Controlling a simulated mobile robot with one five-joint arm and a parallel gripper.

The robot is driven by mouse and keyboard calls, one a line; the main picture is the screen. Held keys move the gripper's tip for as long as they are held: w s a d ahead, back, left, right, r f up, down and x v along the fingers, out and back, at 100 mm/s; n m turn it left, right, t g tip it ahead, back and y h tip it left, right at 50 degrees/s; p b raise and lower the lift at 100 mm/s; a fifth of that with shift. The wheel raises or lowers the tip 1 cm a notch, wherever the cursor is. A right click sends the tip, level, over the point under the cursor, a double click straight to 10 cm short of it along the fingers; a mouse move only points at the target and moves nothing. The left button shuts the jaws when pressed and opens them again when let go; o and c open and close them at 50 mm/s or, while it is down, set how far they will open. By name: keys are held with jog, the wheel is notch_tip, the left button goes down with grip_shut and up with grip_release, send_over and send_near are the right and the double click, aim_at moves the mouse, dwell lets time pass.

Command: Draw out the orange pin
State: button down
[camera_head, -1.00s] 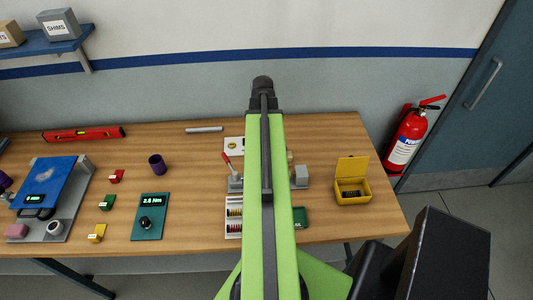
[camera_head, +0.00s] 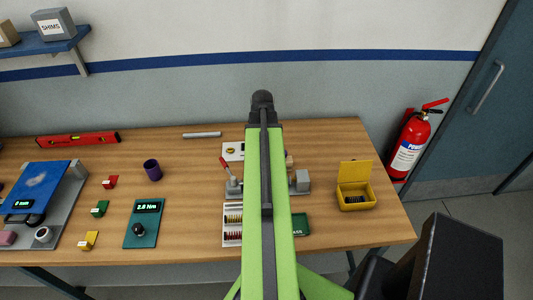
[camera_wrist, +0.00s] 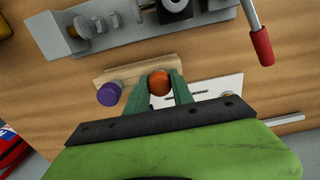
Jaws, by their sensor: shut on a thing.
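The orange pin (camera_wrist: 159,83) shows its round end between the two green fingertips of my gripper (camera_wrist: 159,90) in the wrist view. The fingers are shut on it from both sides. The pin is at a light wooden block (camera_wrist: 125,75); its shaft is hidden, so I cannot tell how deep it sits. A purple round-ended piece (camera_wrist: 110,94) stands beside it at the block's left part. In the head view my arm hides the pin and gripper; only a bit of the wooden block (camera_head: 290,161) shows at the arm's right.
A grey fixture (camera_wrist: 130,27) and a red-handled lever (camera_wrist: 262,45) lie close by in the wrist view. A white plate (camera_wrist: 215,86) is just right of the fingers. The yellow open box (camera_head: 356,195) stands at the bench's right. The bench (camera_head: 190,180) is clear around the purple cup (camera_head: 152,170).

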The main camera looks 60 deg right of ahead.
jog(key=shift+r+p, duration=2.9)
notch_tip(320, 180, up, 4)
jog(key=p, duration=0.4)
jog(key=shift+s, duration=0.1)
